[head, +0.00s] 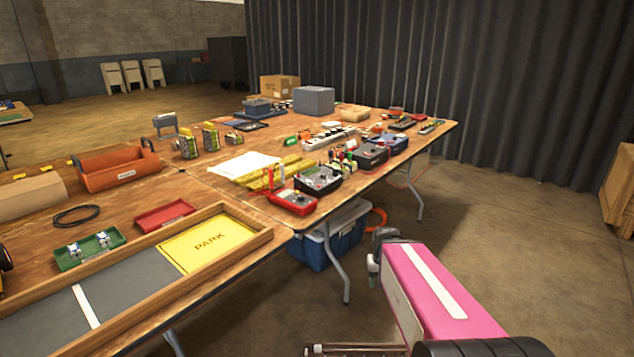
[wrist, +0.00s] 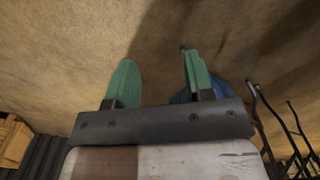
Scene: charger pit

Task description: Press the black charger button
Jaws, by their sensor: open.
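A black charger (head: 318,179) with knobs or buttons on its face lies on the right-hand table (head: 222,187), near its front edge. A red unit (head: 292,201) sits just in front of it, and a dark grey unit (head: 370,156) sits behind it to the right. The single button is too small to make out. My gripper (wrist: 158,75) is open and empty, its two green fingers apart over bare floor. In the head view it hangs off the table's front edge, to the right of the black charger and well apart from it.
A blue bin (head: 328,240) stands under the table by a metal leg (head: 346,275); an orange cable hangs nearby. Batteries, a power strip (head: 326,139) and boxes crowd the tabletop. A wooden tray with a yellow PARK sheet (head: 207,243) lies front left.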

